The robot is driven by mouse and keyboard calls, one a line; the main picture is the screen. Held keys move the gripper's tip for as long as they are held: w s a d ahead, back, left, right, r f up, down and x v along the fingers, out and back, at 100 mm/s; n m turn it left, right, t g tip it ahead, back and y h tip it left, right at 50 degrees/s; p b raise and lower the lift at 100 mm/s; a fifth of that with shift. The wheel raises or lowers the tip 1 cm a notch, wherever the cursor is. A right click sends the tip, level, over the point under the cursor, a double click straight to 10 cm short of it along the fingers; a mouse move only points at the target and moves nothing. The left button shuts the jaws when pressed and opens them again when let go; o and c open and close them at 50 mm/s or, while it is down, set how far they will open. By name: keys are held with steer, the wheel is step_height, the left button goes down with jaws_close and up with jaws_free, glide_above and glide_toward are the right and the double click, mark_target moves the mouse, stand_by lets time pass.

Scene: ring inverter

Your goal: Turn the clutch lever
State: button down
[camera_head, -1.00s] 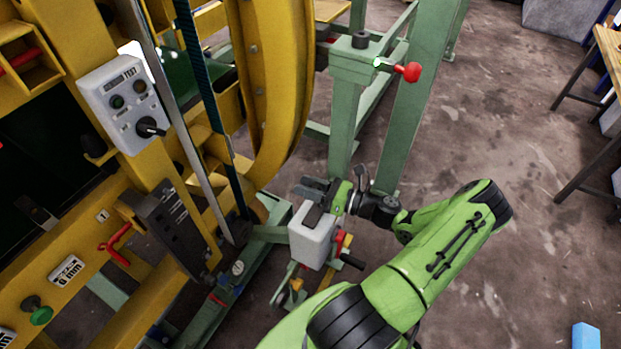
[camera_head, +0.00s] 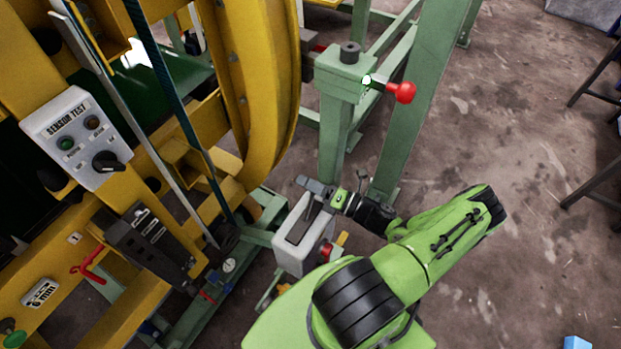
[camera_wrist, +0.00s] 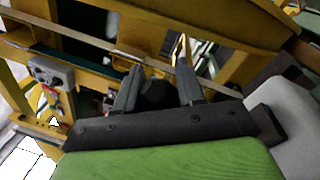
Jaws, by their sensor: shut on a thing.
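A pale grey box (camera_head: 288,258) with a dark slot in its top stands low beside the yellow machine in the head view. A dark lever (camera_head: 311,211) rises from this slot; I take it for the clutch lever. My gripper (camera_head: 312,187) is at the top of the lever, above the box, and is shut on it. In the wrist view my gripper (camera_wrist: 158,82) shows its two fingers apart with a dark rounded knob (camera_wrist: 156,95) between them. The fingers and wrist hide part of the lever's top in the head view.
A green post (camera_head: 337,115) behind my gripper carries a lever with a red knob (camera_head: 404,92). The yellow machine (camera_head: 265,85) and a sensor test panel (camera_head: 78,138) fill the left. Open floor (camera_head: 515,180) lies to the right.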

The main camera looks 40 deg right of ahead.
steer(key=shift+d, duration=0.15)
stand_by(0.3)
steer(key=c, duration=0.7)
jaws_free()
steer(key=b+v, duration=0.1)
steer(key=v, duration=1.4)
steer(key=shift+s+d+f, duration=0.15)
steer(key=shift+s, duration=0.2)
